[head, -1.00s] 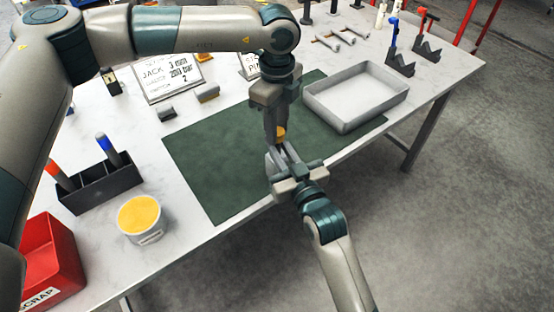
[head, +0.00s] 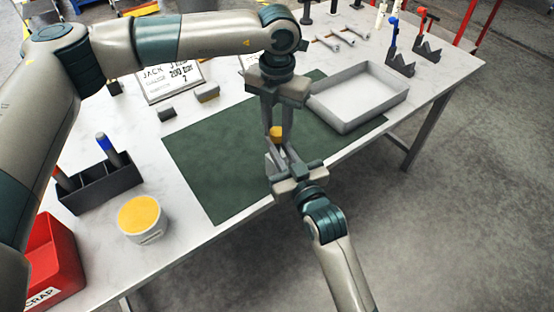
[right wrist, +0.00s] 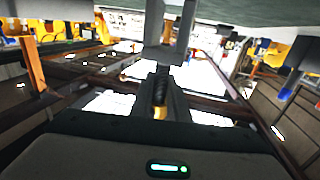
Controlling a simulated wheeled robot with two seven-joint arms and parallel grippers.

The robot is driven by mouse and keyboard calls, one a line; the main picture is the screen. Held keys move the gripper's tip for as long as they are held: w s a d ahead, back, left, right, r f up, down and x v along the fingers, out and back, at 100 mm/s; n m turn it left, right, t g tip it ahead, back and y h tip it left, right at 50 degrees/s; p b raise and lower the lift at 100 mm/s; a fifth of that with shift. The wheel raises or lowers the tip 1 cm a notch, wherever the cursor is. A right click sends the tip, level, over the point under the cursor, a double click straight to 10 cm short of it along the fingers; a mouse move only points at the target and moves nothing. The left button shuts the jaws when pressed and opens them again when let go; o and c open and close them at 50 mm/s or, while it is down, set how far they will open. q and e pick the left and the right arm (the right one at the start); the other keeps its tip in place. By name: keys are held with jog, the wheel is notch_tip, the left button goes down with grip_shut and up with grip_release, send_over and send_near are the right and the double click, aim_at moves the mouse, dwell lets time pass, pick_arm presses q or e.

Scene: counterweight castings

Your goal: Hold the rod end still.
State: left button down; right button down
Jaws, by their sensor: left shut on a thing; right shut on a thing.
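My left gripper (head: 276,124) comes down from above, over the front of the green mat. It is shut on a small brass-yellow piece (head: 276,133) at its fingertips. My right gripper (head: 279,153) points up from below, directly under it, and is shut on the rod end. In the right wrist view, the dark, ridged rod end (right wrist: 160,86) stands between my right fingers. The pale fingers of my left gripper (right wrist: 165,48) show just beyond it. The two grippers nearly meet. Whether the yellow piece and the rod end touch is hidden.
The green mat (head: 215,165) lies bare on the white table. A grey tray (head: 345,128) stands to its right. A tub with yellow contents (head: 150,236), a dark holder (head: 100,190) and a red scrap bin (head: 55,262) stand at left. Open floor lies beyond the front edge.

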pick_arm(q)
jog(key=m, duration=2.3)
jog(key=shift+m, duration=0.4)
jog(key=m, duration=1.4)
jog(key=shift+m, duration=0.4)
jog(key=m, duration=0.5)
jog(key=shift+m, duration=0.3)
